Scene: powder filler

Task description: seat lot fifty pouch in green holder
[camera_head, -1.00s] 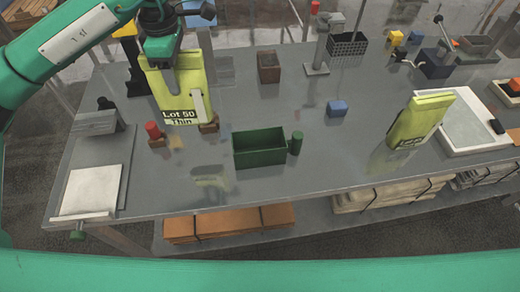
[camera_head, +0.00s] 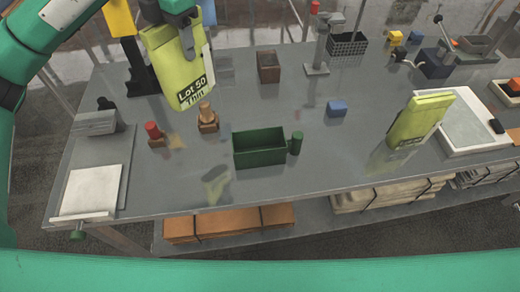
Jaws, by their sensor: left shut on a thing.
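The lot fifty pouch (camera_head: 172,72) is yellow-green with a black-and-white "Lot 50 Thin" label at its lower edge. It hangs tilted above the table, up and to the left of the green holder. My left gripper (camera_head: 187,42) is shut on the pouch near its top, and its fingers cover part of the pouch's face. The green holder (camera_head: 259,157) is an open, empty-looking box on the table with a small green cylinder (camera_head: 297,143) at its right side. My right gripper is not in view.
A second yellow-green pouch (camera_head: 419,120) stands at right beside a white tray (camera_head: 465,124). A red-topped peg (camera_head: 153,131) and a wooden peg block (camera_head: 208,120) stand left of the holder. A blue block (camera_head: 337,108) and brown block (camera_head: 268,67) lie beyond it.

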